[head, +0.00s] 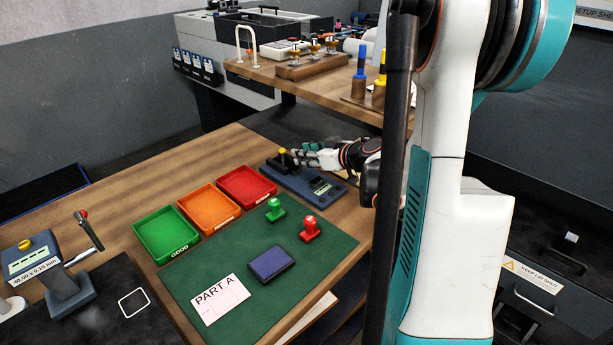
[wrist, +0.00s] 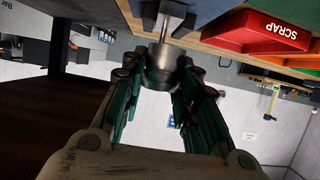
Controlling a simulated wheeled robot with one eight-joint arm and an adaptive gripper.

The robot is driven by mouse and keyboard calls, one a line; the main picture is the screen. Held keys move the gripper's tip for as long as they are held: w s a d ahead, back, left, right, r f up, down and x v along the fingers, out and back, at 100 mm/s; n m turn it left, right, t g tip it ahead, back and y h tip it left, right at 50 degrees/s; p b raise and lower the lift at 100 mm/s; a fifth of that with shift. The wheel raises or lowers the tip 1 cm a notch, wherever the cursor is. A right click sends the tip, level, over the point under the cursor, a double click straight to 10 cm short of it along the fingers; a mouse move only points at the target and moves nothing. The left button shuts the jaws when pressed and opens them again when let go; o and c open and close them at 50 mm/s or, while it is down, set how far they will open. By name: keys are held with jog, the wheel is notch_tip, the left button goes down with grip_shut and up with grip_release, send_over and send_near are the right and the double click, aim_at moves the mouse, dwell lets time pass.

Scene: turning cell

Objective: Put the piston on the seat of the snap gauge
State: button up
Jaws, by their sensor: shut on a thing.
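The snap gauge (head: 294,182) has a dark blue base with a small display and a yellow-topped upright at its left end. It stands on the wooden bench behind the green mat. My gripper (head: 303,157) is low over the gauge, just right of its upright. In the wrist view my gripper (wrist: 165,88) is shut on the piston (wrist: 161,72), a grey metal cylinder between the fingertips. A part of the gauge (wrist: 165,20) shows close beyond the piston. I cannot tell whether the piston touches the seat. The piston is not clearly visible in the head view.
Red (head: 246,184), orange (head: 209,208) and green (head: 166,234) trays stand left of the gauge. A green stamp (head: 275,209), red stamp (head: 310,229) and blue pad (head: 271,264) sit on the mat (head: 216,268). A raised wooden shelf (head: 262,76) is behind.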

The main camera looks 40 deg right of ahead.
aim_at(296, 169)
jog(key=shift+f+b, duration=0.9)
jog(key=shift+f, duration=1.8)
jog(key=shift+f, duration=0.2)
jog(key=o, duration=1.1)
jog(key=shift+r, duration=0.1)
jog(key=shift+r, duration=0.15)
jog(key=p+v, duration=0.3)
jog(key=v, duration=0.9)
jog(key=shift+s, duration=0.1)
